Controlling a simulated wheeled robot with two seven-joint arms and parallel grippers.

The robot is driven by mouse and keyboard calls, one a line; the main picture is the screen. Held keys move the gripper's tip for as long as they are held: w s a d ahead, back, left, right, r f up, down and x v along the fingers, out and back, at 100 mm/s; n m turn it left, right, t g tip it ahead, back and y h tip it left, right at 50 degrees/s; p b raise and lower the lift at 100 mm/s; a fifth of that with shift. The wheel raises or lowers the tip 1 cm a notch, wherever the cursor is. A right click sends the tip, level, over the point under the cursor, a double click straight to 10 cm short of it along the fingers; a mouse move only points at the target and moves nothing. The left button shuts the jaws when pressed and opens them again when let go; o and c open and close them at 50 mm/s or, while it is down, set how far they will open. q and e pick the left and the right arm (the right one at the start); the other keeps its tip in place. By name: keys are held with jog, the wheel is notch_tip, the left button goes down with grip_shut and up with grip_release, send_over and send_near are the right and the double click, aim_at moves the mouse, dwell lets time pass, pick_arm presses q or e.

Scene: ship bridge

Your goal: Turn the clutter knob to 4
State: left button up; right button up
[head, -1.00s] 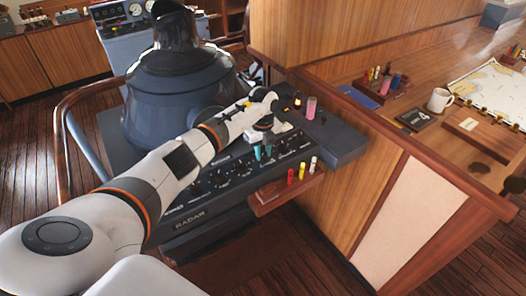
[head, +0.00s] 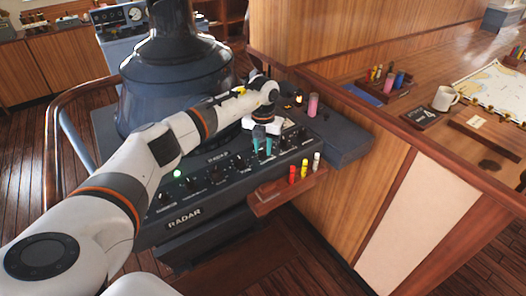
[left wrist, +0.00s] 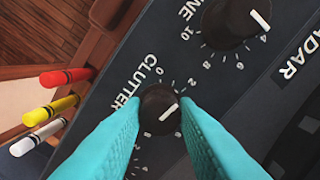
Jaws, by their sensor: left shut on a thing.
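The clutter knob (left wrist: 160,108) is a small black round knob with a white pointer line, beside the word CLUTTER in the left wrist view. In the head view my left gripper (head: 262,142) is over the right part of the radar panel (head: 215,190). My right gripper is out of view.
The larger tune knob (left wrist: 235,20) is close by. A wooden holder (head: 268,202) with red, yellow and white crayons juts from the panel front. A pink cylinder (head: 313,104) stands on the ledge.

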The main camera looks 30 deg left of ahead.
aim_at(263, 148)
pick_arm(q)
jog(key=m+b, duration=0.2)
jog(key=m, duration=0.3)
jog(key=shift+m+b, duration=0.3)
jog(key=shift+b, duration=0.1)
jog(key=m+b, duration=0.1)
jog(key=m, duration=0.4)
jog(key=shift+b, duration=0.35)
jog(key=shift+r+m, duration=0.1)
jog(key=shift+m, duration=0.2)
jog(key=o, duration=1)
notch_tip(263, 148, up, 12)
jog(key=b, duration=0.3)
